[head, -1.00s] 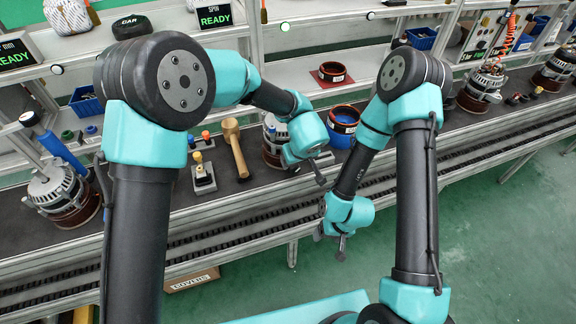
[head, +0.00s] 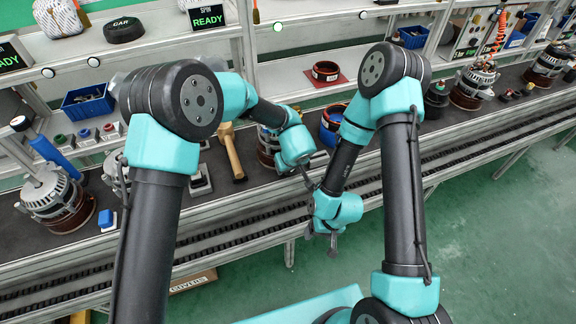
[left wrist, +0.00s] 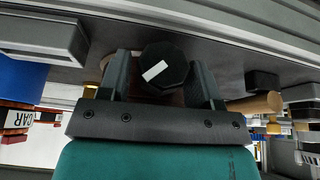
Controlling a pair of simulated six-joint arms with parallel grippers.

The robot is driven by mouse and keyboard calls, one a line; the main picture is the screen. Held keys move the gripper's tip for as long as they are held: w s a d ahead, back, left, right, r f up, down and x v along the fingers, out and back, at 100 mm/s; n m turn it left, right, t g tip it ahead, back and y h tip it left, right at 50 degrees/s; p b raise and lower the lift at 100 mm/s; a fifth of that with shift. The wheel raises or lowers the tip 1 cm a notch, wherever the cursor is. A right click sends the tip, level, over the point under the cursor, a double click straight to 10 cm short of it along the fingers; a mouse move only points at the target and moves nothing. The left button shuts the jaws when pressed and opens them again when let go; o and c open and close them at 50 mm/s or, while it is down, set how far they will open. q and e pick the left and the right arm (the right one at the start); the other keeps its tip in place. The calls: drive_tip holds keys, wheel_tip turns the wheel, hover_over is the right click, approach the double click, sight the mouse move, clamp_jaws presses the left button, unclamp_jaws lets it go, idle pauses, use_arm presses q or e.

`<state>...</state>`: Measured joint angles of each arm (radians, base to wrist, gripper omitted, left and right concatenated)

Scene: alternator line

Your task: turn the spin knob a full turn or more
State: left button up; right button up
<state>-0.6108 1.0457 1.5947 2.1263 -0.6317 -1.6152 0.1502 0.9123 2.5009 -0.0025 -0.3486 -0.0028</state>
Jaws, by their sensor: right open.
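The spin knob (left wrist: 164,66) shows in the left wrist view as a dark, many-sided knob with a white mark slanting across its face. My left gripper (left wrist: 162,78) has one finger on each side of it, with a narrow gap on the left; I cannot tell whether the right finger touches it. In the head view my left gripper (head: 306,178) is at the bench beside an alternator (head: 266,146), and the knob is not distinguishable there. My right gripper (head: 333,243) is open and empty, hanging in front of the bench's front rail.
A wooden mallet (head: 235,158) lies left of the alternator. A blue container (head: 331,126) stands to its right. A blue bin (head: 88,104) and another alternator (head: 55,198) are farther left. The floor at right is clear.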

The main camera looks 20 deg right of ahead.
use_arm(q)
drive_tip(key=c, duration=0.6)
drive_tip(key=shift+c, duration=0.2)
drive_tip(key=shift+a+n+t+h, duration=0.15)
drive_tip(key=shift+n+t+h, duration=0.2)
drive_tip(key=shift+h, duration=1.75)
drive_tip(key=o, duration=0.9)
drive_tip(key=v, duration=1.7)
drive_tip(key=shift+r, duration=0.3)
